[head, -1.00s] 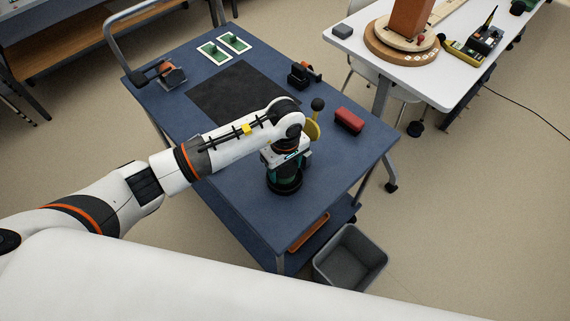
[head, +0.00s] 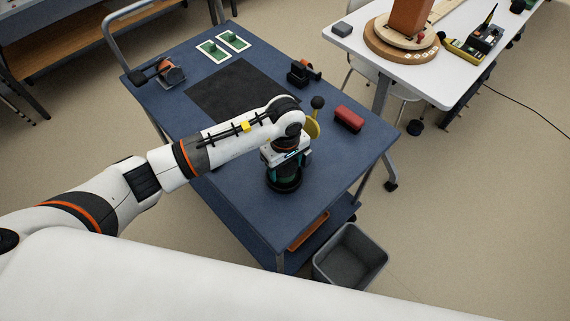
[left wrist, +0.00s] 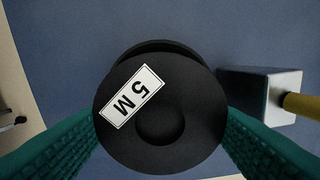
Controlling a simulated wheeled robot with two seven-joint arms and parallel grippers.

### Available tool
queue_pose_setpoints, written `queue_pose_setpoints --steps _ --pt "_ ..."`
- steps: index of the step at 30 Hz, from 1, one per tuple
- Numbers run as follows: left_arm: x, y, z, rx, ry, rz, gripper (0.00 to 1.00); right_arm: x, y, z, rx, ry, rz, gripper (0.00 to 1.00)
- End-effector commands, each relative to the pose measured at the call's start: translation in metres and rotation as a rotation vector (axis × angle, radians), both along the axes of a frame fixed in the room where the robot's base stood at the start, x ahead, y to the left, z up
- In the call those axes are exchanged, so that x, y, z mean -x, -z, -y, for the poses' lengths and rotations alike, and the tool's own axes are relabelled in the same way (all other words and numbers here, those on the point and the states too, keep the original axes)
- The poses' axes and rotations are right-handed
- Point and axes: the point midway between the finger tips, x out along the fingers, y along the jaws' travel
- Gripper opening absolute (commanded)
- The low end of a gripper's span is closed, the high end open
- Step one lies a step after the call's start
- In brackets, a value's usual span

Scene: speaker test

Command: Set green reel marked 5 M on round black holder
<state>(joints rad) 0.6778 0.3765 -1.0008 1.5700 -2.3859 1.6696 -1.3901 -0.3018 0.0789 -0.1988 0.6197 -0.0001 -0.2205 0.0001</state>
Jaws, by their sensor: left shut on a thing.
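The reel (left wrist: 195,100) shows in the left wrist view as a round black end disc with a white "5 M" label. My left gripper (left wrist: 160,128) is shut on it, with a teal ribbed finger on each side. In the head view my left gripper (head: 285,168) points down over the near part of the blue cart top, and the reel's green part is mostly hidden between the fingers. A round black rim (left wrist: 155,46), which I take for the holder, shows behind the disc. Whether reel and holder touch is hidden. My right gripper is out of view.
A grey bin (head: 350,258) stands on the floor. The cart's front area is clear.

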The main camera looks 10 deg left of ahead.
Motion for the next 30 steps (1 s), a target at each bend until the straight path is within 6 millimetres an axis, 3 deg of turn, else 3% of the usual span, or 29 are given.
queue_pose_setpoints --steps 30 --pt "0.0002 0.0044 0.0005 0.0 0.0 0.0 0.37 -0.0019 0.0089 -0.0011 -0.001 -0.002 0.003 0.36"
